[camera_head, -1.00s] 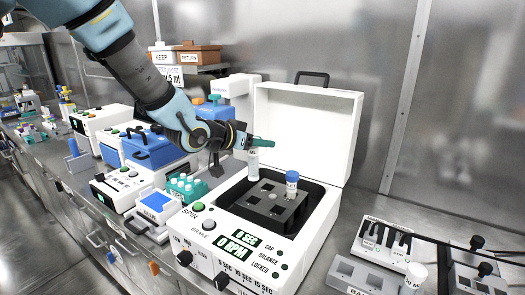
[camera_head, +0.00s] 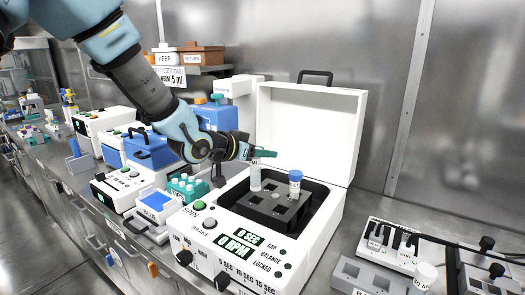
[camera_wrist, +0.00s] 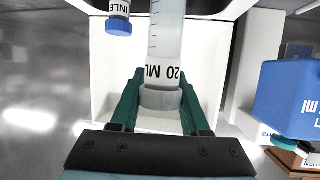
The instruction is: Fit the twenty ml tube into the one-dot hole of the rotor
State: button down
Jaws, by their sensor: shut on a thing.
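My gripper (camera_head: 262,154) is shut on the twenty ml tube (camera_head: 255,178), a clear upright tube. The wrist view shows the green fingers (camera_wrist: 160,95) on both sides of its grey-white cap, and a "20 ML" label on the tube (camera_wrist: 165,45). The dark grey rotor (camera_head: 270,212) with square holes sits in the open centrifuge (camera_head: 215,245). The tube's lower end is at the rotor's back left; I cannot tell whether it has entered a hole. A blue-capped tube (camera_head: 295,183) stands in the rotor's back right. The dot marks are too small to read.
The centrifuge's white lid (camera_head: 310,130) stands open behind the rotor. A teal tube rack (camera_head: 187,188) and a blue-topped device (camera_head: 155,203) are at left. Grey racks (camera_head: 370,278) and a white-capped tube (camera_head: 426,274) are at right.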

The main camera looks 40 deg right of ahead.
aim_at(252, 178)
jog(key=shift+f+b, duration=0.7)
jog(key=shift+f, duration=0.5)
jog(key=shift+f+b, duration=2.35)
jog(key=shift+f, duration=0.5)
jog(key=shift+c, duration=1.5)
grip_release()
jog(key=v, duration=0.7)
jog(key=shift+a+r, duration=0.15)
jog(key=shift+a, duration=0.15)
